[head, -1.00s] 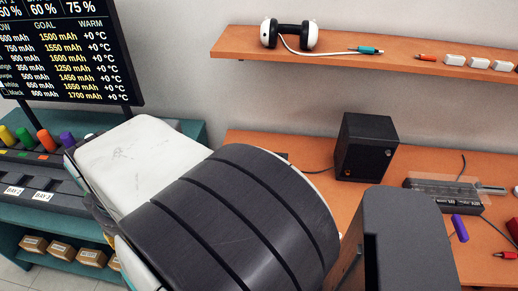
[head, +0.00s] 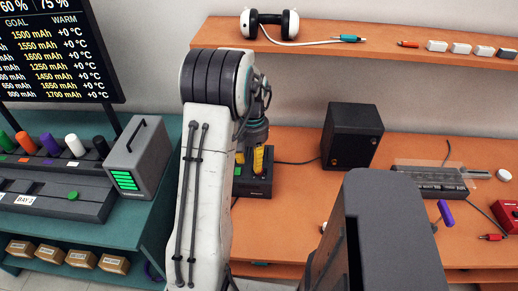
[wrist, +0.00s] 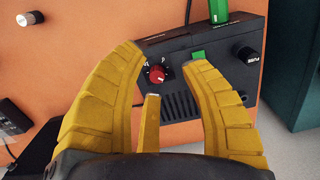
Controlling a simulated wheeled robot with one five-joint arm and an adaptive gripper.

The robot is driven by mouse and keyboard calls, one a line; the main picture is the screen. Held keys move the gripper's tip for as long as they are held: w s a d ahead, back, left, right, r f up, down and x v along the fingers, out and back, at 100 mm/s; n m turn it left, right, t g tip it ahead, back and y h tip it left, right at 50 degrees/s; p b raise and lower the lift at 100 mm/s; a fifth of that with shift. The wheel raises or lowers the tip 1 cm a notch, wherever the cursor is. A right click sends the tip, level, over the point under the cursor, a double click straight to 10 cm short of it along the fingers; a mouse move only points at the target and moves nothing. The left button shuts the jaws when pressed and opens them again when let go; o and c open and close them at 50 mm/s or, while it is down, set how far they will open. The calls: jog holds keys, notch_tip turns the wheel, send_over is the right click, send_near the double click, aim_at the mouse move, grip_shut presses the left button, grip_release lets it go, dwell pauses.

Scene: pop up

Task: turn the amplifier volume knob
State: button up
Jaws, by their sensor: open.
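The amplifier is a small black box (head: 252,187) on the orange bench in the head view, partly hidden by my arm. In the wrist view its panel (wrist: 180,105) carries a red knob (wrist: 157,74) and a black knob (wrist: 248,55). Which one is the volume knob I cannot read for certain. My gripper (wrist: 166,62) has yellow fingers spread apart, with the red knob showing between them. Whether any finger touches it is unclear. In the head view, my gripper (head: 250,160) points down over the amplifier.
A black speaker (head: 352,136) stands to the right on the bench. A grey case (head: 137,158) with green bars stands left on the teal bench. A shelf (head: 345,46) with headphones (head: 269,24) runs above.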

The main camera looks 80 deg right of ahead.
jog(key=d, duration=0.1)
jog(key=s+d, duration=0.1)
jog(key=d, duration=0.1)
jog(key=shift+s+r+h, duration=0.1)
jog(key=shift+s+h, duration=0.1)
jog(key=shift+h, duration=0.1)
jog(key=shift+d, duration=0.4)
notch_tip(320, 180, down, 9)
jog(key=b, duration=0.7)
jog(key=shift+b, duration=0.4)
jog(key=shift+r+p, duration=0.3)
jog(key=shift+c, duration=0.2)
jog(key=c, duration=0.6)
jog(key=n, duration=0.4)
jog(key=shift+c, duration=0.2)
jog(key=n, duration=0.5)
jog(key=shift+n, duration=0.3)
jog(key=n, duration=0.8)
jog(key=o, duration=0.9)
jog(key=shift+c, duration=0.2)
